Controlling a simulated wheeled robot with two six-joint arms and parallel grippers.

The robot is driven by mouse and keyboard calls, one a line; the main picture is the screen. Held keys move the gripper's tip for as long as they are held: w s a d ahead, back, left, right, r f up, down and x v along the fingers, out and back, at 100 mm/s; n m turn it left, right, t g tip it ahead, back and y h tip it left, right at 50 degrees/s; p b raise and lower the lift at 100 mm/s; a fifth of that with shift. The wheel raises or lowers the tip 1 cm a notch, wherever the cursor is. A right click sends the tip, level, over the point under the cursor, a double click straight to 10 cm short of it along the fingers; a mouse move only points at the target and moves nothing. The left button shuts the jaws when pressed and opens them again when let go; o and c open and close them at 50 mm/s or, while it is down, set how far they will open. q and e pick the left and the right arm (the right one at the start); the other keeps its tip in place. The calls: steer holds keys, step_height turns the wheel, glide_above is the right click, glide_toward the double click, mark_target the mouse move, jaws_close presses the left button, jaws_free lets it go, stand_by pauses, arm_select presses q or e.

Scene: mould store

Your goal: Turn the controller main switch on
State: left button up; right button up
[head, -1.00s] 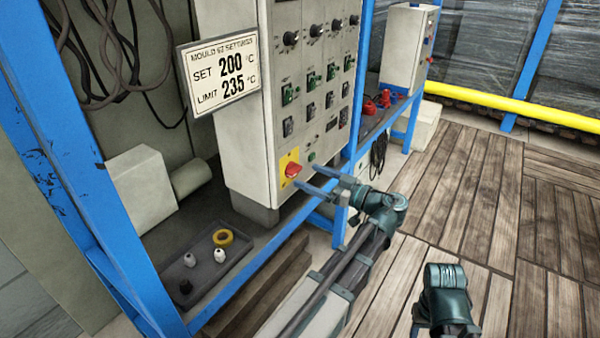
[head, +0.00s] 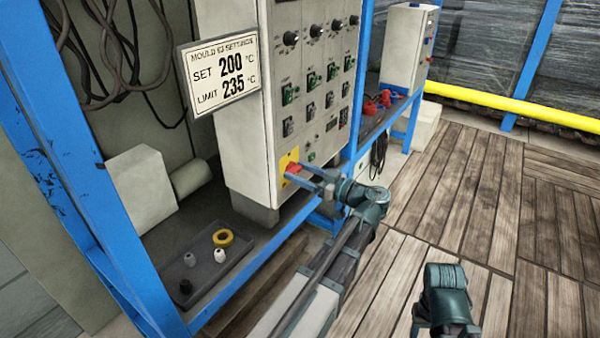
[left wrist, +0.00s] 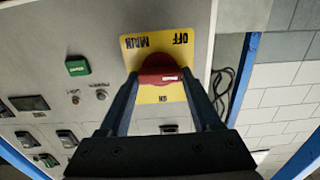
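The main switch is a red rotary handle (left wrist: 158,78) on a yellow plate (left wrist: 150,95) marked MAIN, OFF and ON. In the left wrist view the lettering is upside down and the handle lies crosswise, with a white mark toward its right end. In the head view the switch (head: 291,168) is low on the front of the grey controller cabinet (head: 233,170), partly covered by a finger. My left gripper (left wrist: 160,82) is open, its fingers at the two ends of the handle. I cannot tell whether they touch it.
A sign (head: 217,72) reads SET 200 °C, LIMIT 235 °C. A tray (head: 238,262) with a yellow ring and small parts lies left of the cabinet. A blue frame post (head: 65,160) stands at left. The wooden floor (head: 470,180) at right is clear.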

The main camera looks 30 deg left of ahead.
arm_select(q)
steer(key=c, duration=0.5)
steer(key=shift+m, duration=0.3)
steer(key=m, duration=0.3)
steer(key=shift+w+m, duration=0.1)
steer(key=shift+m, duration=0.3)
steer(key=m, duration=0.4)
steer(key=shift+f+m, duration=0.1)
steer(key=shift+m, duration=0.2)
steer(key=m, duration=0.4)
steer(key=shift+w, duration=0.1)
steer(key=shift+f+m, duration=0.1)
steer(key=shift+m, duration=2.3)
